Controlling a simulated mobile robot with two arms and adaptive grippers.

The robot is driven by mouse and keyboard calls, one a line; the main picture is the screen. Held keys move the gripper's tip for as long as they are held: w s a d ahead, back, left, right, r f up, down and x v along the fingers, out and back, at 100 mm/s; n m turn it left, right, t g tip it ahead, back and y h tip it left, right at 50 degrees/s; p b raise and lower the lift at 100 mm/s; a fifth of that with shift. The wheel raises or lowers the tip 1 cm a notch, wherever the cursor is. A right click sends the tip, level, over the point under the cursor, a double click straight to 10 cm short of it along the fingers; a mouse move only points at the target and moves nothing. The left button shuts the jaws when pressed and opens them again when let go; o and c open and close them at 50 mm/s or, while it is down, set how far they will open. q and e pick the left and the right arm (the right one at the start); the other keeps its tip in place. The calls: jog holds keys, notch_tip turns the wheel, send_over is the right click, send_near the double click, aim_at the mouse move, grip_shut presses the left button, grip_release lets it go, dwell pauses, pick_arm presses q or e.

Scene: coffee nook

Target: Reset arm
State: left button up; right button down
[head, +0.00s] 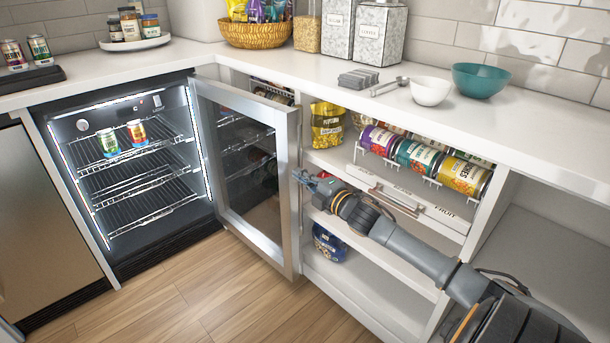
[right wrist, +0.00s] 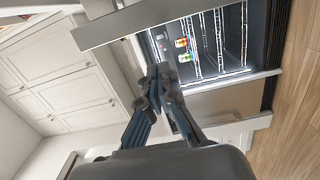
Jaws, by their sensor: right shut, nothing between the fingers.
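My right gripper (head: 305,179) reaches in from the lower right in the head view, in front of the open shelves and close to the edge of the open fridge door (head: 290,185). Its fingers show in the right wrist view (right wrist: 158,75), closed together and empty. I cannot tell from the head view whether it touches the door. The small fridge (head: 130,165) stands open and lit, with a green can (head: 109,142) and an orange-red can (head: 137,132) on its upper rack. My left gripper is not in view.
The counter (head: 330,85) holds a white bowl (head: 430,91), a teal bowl (head: 480,80), canisters and a basket (head: 255,33). Shelves below hold a can rack (head: 425,162), a yellow bag (head: 327,125) and a blue bag (head: 329,242). The wooden floor (head: 200,295) before the fridge is clear.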

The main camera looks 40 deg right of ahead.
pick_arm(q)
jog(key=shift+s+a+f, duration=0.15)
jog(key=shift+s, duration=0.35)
pick_arm(e)
jog(key=shift+s+d, duration=0.25)
jog(key=shift+s, duration=0.2)
